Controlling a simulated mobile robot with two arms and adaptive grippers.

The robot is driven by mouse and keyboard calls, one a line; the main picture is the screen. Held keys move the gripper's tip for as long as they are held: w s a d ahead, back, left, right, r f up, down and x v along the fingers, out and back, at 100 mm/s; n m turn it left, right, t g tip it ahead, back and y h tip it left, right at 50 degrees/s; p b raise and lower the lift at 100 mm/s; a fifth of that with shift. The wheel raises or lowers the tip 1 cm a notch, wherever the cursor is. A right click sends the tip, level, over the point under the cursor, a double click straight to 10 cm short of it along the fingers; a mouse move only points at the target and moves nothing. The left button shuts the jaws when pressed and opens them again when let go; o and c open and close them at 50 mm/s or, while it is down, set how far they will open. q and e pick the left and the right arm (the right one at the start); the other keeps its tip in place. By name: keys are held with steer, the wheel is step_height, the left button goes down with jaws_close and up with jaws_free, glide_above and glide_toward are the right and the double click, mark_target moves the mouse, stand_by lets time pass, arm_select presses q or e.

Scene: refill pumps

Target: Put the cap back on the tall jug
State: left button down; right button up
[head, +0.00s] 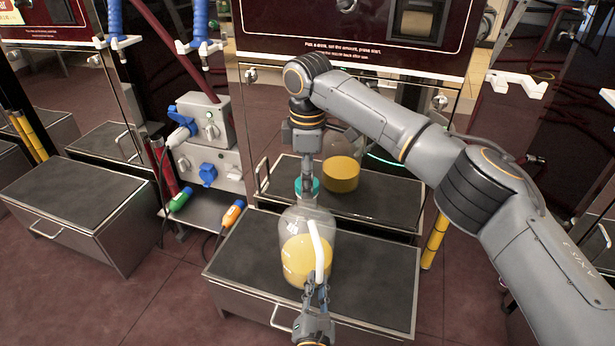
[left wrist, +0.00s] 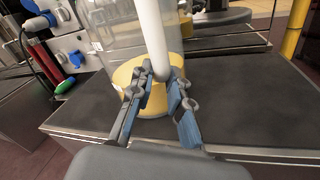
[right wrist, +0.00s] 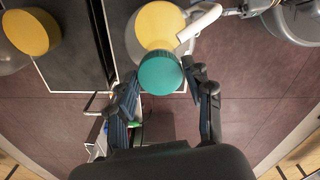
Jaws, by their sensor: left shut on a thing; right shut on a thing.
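The tall jug (head: 300,262) is clear, holds yellow liquid and stands upright on a dark-topped metal box (head: 240,270). Its white handle (head: 317,250) faces me and also shows in the left wrist view (left wrist: 152,38). My left gripper (head: 317,290) is shut on the lower part of the handle. The teal cap (head: 306,187) is at the top of the jug's neck; it also shows in the right wrist view (right wrist: 160,73). My right gripper (head: 307,172) is shut on the cap from above. Whether the cap is seated on the neck I cannot tell.
A shiny dispenser panel behind the box mirrors the jug (head: 341,174). Left of it are grey socket boxes (head: 203,125) with blue plugs, and green (head: 180,198) and orange (head: 233,213) connectors. Another metal box (head: 75,200) stands at left.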

arm_select(q)
steer(key=shift+r, duration=0.1)
arm_select(e)
steer(key=m, duration=0.7)
steer(key=o, duration=1.4)
steer(key=shift+c, duration=0.2)
step_height(320, 180, up, 12)
arm_select(q)
steer(key=c, duration=1.2)
jaws_free()
arm_select(e)
steer(key=shift+f, duration=0.1)
